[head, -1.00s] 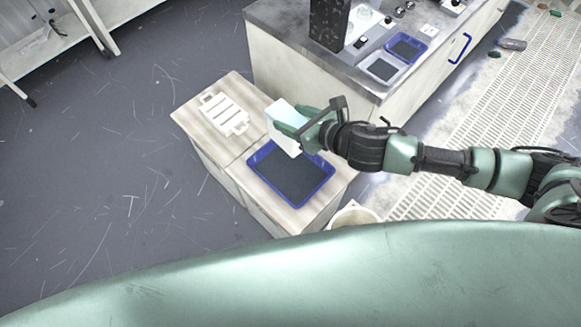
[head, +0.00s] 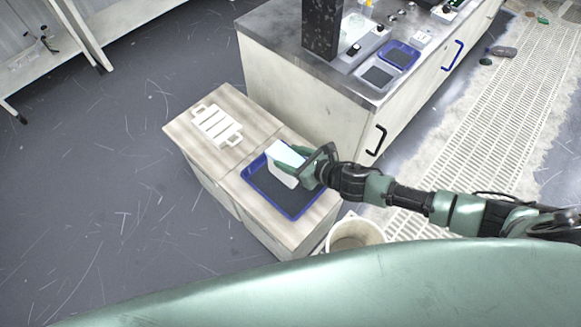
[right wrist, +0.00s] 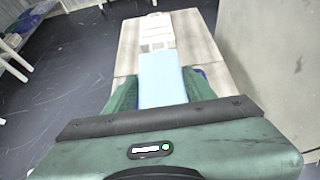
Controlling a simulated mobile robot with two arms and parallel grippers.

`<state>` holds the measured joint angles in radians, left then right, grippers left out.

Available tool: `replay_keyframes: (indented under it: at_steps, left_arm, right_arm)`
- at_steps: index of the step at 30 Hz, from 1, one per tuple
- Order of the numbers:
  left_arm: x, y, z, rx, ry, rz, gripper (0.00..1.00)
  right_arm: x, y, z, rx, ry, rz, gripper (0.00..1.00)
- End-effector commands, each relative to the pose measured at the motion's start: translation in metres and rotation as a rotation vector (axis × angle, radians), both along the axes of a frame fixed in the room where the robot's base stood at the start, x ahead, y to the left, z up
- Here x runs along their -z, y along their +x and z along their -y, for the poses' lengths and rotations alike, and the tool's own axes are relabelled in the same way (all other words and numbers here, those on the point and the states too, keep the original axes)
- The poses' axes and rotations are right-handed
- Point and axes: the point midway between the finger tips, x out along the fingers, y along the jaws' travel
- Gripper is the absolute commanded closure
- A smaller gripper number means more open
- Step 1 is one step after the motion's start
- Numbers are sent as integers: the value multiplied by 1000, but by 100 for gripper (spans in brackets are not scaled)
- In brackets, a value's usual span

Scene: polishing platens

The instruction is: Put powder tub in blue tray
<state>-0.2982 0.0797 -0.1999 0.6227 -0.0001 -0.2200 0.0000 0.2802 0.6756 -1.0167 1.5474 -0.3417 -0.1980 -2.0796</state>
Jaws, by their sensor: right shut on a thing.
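The powder tub is a plain white box (head: 285,158) held over the blue tray. The tray (head: 284,197) has a blue rim and a dark inside, and lies on the near part of a wood-topped cabinet. My right gripper (head: 291,164) is shut on the tub, which looks tilted. I cannot tell whether the tub touches the tray. In the right wrist view the tub (right wrist: 162,80) shows pale blue-white between the green fingers, and a bit of blue tray edge (right wrist: 202,73) shows beside it. My left gripper is not in view.
A white slatted rack (head: 216,125) lies on the cabinet top (head: 240,105) behind the tray. A grey-topped bench (head: 290,45) with small trays stands behind. A white bucket (head: 354,232) stands on the floor right of the cabinet.

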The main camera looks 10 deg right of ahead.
Motion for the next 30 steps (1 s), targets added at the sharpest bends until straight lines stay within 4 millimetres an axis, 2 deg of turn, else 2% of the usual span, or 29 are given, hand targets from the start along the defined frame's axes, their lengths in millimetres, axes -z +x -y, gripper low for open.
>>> replay_keyframes:
  at_steps: [4, 9, 13, 26, 27, 29, 30]
  left_arm:
    - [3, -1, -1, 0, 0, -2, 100]
    - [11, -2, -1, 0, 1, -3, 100]
    - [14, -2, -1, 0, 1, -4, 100]
    - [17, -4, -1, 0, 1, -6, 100]
    - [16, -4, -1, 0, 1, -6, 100]
    - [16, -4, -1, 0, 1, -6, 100]
    - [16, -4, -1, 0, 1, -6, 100]
  right_arm:
    - [6, 2, -1, -2, 5, 5, 100]
    - [32, 1, -2, 1, 6, 2, 100]
    - [44, 2, -1, 0, 5, 4, 100]
    - [48, 2, -1, -1, 4, 6, 100]
    - [50, 0, 0, 0, 1, 1, 38]
    - [50, 0, 0, 0, 1, 1, 24]
    - [50, 0, 0, 0, 1, 1, 24]
